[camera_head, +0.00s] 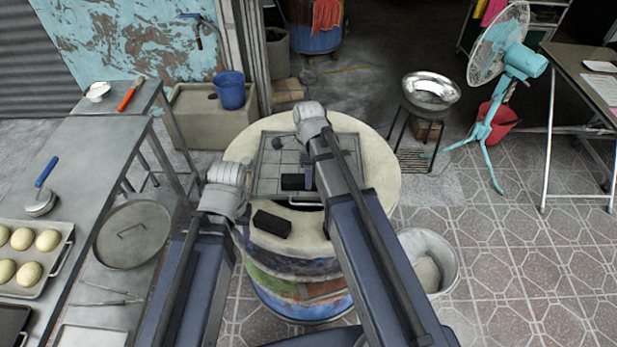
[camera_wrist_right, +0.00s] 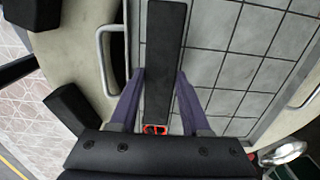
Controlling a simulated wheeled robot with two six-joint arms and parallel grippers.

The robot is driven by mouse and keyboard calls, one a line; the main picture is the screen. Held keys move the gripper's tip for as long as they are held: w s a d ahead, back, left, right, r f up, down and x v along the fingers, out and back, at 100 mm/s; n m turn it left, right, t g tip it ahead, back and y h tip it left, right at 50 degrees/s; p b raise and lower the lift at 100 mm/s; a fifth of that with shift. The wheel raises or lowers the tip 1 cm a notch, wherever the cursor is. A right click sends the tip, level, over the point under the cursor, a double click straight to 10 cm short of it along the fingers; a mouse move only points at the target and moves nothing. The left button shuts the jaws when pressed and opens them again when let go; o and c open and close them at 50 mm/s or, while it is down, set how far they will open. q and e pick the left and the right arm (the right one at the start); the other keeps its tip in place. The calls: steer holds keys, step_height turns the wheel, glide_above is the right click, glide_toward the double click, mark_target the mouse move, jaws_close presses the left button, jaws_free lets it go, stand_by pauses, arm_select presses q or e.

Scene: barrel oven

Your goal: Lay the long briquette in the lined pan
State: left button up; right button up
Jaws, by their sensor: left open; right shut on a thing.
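The lined pan (camera_head: 263,178) is a square tray lined with grey tiles, on top of the barrel oven. My right gripper (camera_wrist_right: 160,100) has its purple fingers closed on both sides of the long black briquette (camera_wrist_right: 166,50), over the tiles beside the pan's near handle (camera_wrist_right: 103,70). In the head view part of the long briquette (camera_head: 292,182) shows over the near part of the pan; my right arm hides the rest. I cannot tell whether it touches the tiles. My left gripper (camera_head: 228,178) is open, left of the pan; its fingertips are hard to make out.
A shorter black block (camera_head: 272,223) lies on the oven's near rim. Another black block (camera_wrist_right: 75,120) shows on the rim in the wrist view. A steel table (camera_head: 75,170) with a tray of buns (camera_head: 50,262) stands left. A bucket (camera_head: 440,250) stands right.

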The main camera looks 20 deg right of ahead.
steer(key=shift+f, duration=0.2)
steer(key=o, duration=1)
steer(key=shift+r, duration=0.1)
steer(key=shift+o, duration=0.2)
step_height(320, 180, up, 12)
steer(key=p, duration=1.2)
steer(key=s+a+n, duration=0.5)
steer(key=s+n, duration=0.2)
steer(key=n, duration=0.5)
steer(key=s+a+n+h, duration=0.1)
steer(key=s+a+n, duration=0.4)
steer(key=n, duration=0.8)
steer(key=shift+s+a+r, duration=0.2)
steer(key=shift+s+a, duration=0.05)
steer(key=shift+s, duration=0.9)
